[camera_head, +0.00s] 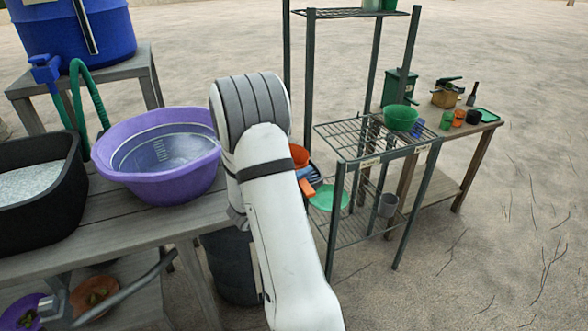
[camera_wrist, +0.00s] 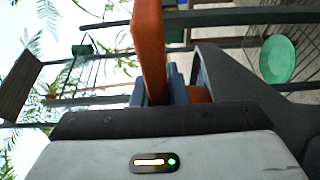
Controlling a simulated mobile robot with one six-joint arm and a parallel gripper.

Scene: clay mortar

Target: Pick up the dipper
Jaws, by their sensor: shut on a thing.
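My gripper (camera_wrist: 158,88) is shut on an orange bar, which looks like the handle of the dipper (camera_wrist: 149,40). The bar runs up from between the bluish fingers in the wrist view. A bit of orange also shows to the right of the fingers, perhaps the dipper's cup. In the head view, orange parts of the dipper (camera_head: 307,188) show just right of my white arm, with the blue fingers between them. The arm hides most of the gripper and dipper there. The dipper appears held in the air, tilted.
A purple basin (camera_head: 160,184) and black tub (camera_head: 35,200) stand on the wooden table at left. A dark bin (camera_head: 232,270) is beneath my arm. A metal rack (camera_head: 335,215) stands close at right, with a green dish (camera_head: 329,197). Open sandy ground lies at right.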

